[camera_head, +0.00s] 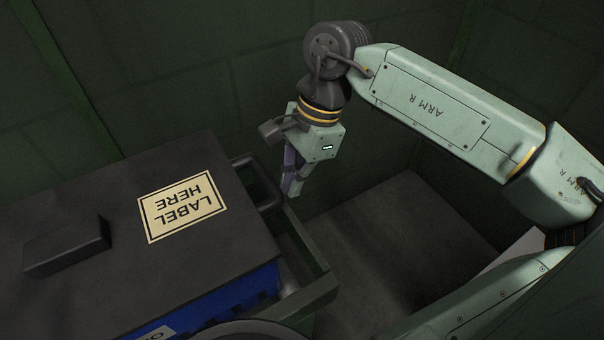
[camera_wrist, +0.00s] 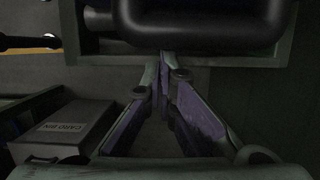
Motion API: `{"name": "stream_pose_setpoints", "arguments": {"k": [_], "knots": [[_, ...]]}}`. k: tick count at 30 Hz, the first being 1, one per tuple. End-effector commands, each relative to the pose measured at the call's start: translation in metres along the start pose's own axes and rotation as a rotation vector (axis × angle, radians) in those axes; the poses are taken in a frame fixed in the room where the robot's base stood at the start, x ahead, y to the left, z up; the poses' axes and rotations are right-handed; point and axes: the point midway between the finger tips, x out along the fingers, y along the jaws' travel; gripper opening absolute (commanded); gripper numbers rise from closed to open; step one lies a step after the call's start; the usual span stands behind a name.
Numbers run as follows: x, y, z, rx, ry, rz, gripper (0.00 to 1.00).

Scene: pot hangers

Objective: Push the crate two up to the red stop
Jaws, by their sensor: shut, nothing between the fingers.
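A large crate with a dark lid (camera_head: 120,250) fills the lower left of the head view; no number on it is readable. Its lid carries a cream "LABEL HERE" sticker (camera_head: 182,205), and a blue side shows below. A black handle (camera_head: 262,186) juts from its right end. The handle also shows at the top of the wrist view (camera_wrist: 205,30). My gripper (camera_head: 293,194) points down just right of the handle, fingers shut and empty. In the wrist view its fingertips (camera_wrist: 165,62) overlap a green rail edge below the handle; contact is unclear. I see no red stop.
A green rail frame (camera_head: 310,270) runs along the crate's right end. A grey box marked "CARD BIN" (camera_wrist: 65,128) stands lower left in the wrist view. Dark floor (camera_head: 400,240) lies open right of the frame, with green walls behind.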

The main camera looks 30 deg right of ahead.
Motion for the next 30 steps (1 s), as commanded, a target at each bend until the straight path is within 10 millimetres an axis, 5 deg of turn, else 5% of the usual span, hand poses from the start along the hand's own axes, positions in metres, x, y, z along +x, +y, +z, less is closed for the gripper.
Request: {"name": "stream_pose_setpoints", "arguments": {"k": [11, 30], "knots": [[0.010, -0.001, 0.017, -0.008, 0.001, 0.000, 0.00], [0.063, 0.001, 0.196, -0.011, 0.002, 0.002, 0.00]]}}
